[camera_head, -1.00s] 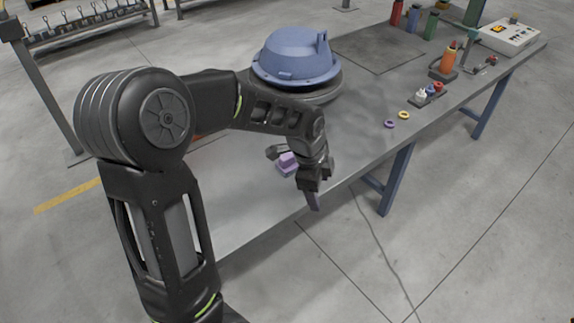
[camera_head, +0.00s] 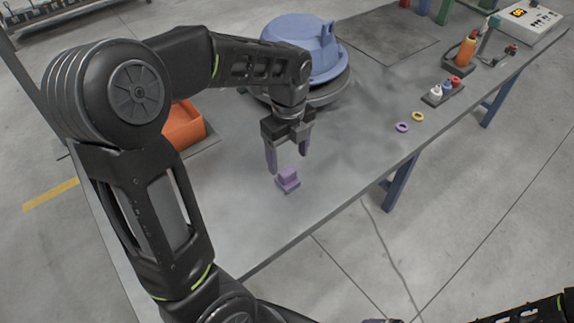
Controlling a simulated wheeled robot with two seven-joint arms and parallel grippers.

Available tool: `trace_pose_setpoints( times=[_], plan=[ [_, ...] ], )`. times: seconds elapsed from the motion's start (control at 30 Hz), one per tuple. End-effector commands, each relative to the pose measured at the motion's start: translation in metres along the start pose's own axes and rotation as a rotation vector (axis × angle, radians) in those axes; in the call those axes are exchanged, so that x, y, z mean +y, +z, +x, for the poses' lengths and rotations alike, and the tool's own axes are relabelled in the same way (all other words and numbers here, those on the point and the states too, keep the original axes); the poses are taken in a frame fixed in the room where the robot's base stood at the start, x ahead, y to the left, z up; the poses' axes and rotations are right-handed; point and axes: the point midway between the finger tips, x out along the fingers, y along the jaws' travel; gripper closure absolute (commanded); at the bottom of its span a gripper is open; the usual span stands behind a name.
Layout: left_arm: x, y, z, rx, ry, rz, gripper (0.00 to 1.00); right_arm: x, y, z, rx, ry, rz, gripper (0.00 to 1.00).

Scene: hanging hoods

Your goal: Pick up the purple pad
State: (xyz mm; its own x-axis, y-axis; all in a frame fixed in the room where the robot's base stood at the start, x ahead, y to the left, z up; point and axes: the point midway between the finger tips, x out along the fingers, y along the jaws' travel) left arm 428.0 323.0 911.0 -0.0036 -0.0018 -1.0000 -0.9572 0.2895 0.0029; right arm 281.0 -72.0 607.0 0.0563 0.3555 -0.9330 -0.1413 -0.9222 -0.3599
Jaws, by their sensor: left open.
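The purple pad (camera_head: 287,181) is a small stepped block lying on the grey workbench (camera_head: 235,205), near the middle of the view. My left gripper (camera_head: 288,161) is open, pointing down with its two purplish fingers apart. It is just behind and above the pad, with nothing visible between the fingers. I cannot tell the exact height of the fingertips over the bench. Part of my right arm shows at the bottom right corner, but its gripper is not clearly visible.
A blue hood (camera_head: 301,48) on a round dark base stands behind my left gripper. An orange bin (camera_head: 183,127) is to the left. A purple ring (camera_head: 402,127) and a yellow ring (camera_head: 418,116) lie to the right. The bench around the pad is clear.

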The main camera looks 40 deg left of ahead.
Motion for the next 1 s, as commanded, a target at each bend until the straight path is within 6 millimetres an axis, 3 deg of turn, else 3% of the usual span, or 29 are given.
trace_pose_setpoints(
  times=[0.27, 0.5, 0.87, 1.0],
  plan=[
    [0.0, 0.0, 0.002, 0.0, 0.0, -0.001, 0.29, 0.001, 0.001, 0.0, -0.001, 0.001, 0.001, 0.13],
    [0.0, 0.0, 0.024, 0.001, 0.001, -0.001, 0.29, 0.0, 0.0, -0.001, -0.001, 0.0, 0.001, 0.13],
    [0.0, 0.0, 0.028, 0.001, 0.001, -0.001, 0.29, 0.0, 0.0, -0.001, -0.001, 0.0, 0.001, 0.13],
    [0.002, -0.001, 0.041, 0.001, 0.003, -0.001, 0.29, -0.001, 0.0, -0.004, -0.001, 0.0, 0.001, 0.13]
  ],
)
